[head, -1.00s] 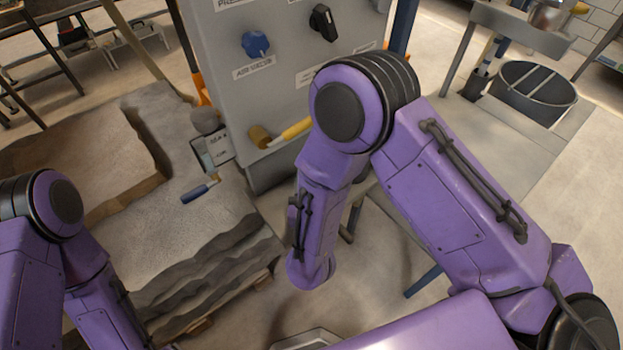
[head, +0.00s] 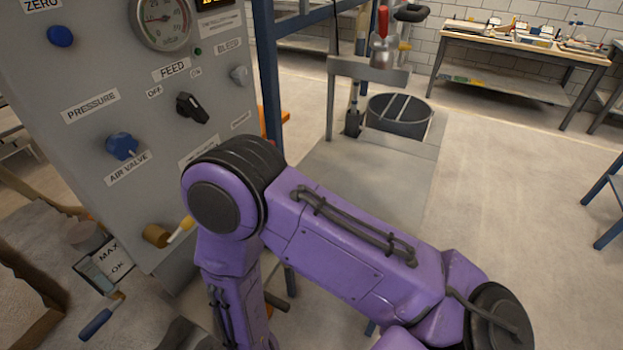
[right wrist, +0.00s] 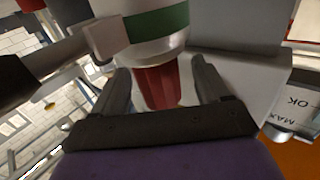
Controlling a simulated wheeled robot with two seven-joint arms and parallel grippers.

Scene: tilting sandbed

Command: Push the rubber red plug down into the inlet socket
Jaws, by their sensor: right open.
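In the right wrist view, which is roughly upside down, a ribbed dark red plug (right wrist: 158,86) sits between the two fingers of my right gripper (right wrist: 160,68). The fingers are open, one on each side of it, and a gap shows beside it. The plug meets a white round part with a green band (right wrist: 158,22), which appears to be the inlet socket. How deep the plug sits in it I cannot tell. In the head view my right arm reaches down in front of the grey panel; its gripper, the plug and the socket do not show. My left gripper is not in view.
The grey control panel (head: 95,75) with knobs and a gauge stands at the left. A yellow-handled valve (head: 180,230) sticks out low on it, close to my right arm. A MAX OK label (head: 112,258) is at lower left.

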